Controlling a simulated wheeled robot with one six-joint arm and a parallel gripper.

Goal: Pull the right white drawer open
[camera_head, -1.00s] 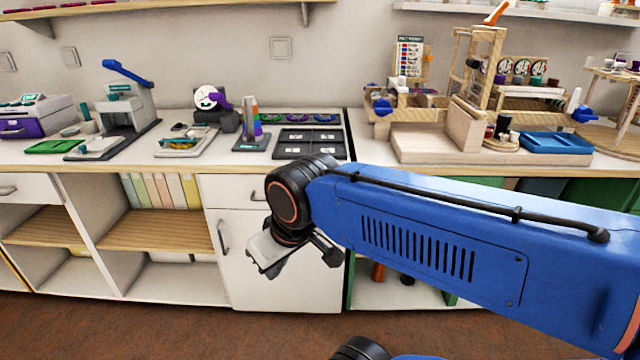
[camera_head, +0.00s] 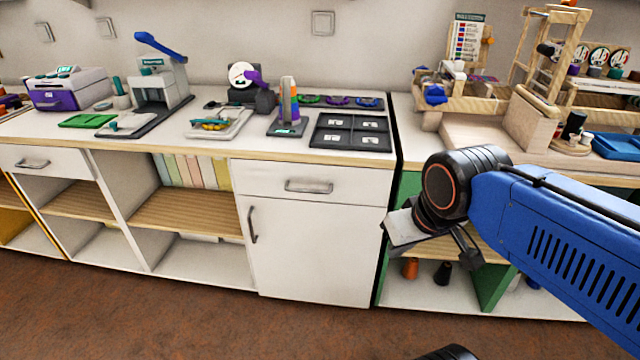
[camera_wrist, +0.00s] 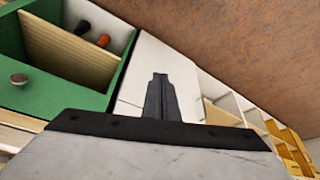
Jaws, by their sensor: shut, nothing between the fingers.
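The right white drawer (camera_head: 300,184) is shut, set under the counter above a white cupboard door (camera_head: 312,250). Its grey bar handle (camera_head: 309,186) is clear in the head view. My gripper (camera_head: 474,262) hangs to the right of the drawer, in front of the green shelf unit, lower than the handle and apart from it. In the wrist view my gripper (camera_wrist: 160,78) shows its dark fingers together and empty, with white cabinet fronts beyond them. I cannot make out the drawer handle in the wrist view.
A second white drawer (camera_head: 45,162) is shut at the far left. The green shelf unit (camera_head: 492,284) stands right of the white cabinet, with spools inside. The counter (camera_head: 230,135) carries several devices and a dark tray (camera_head: 352,133). Floor (camera_head: 150,310) in front is clear.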

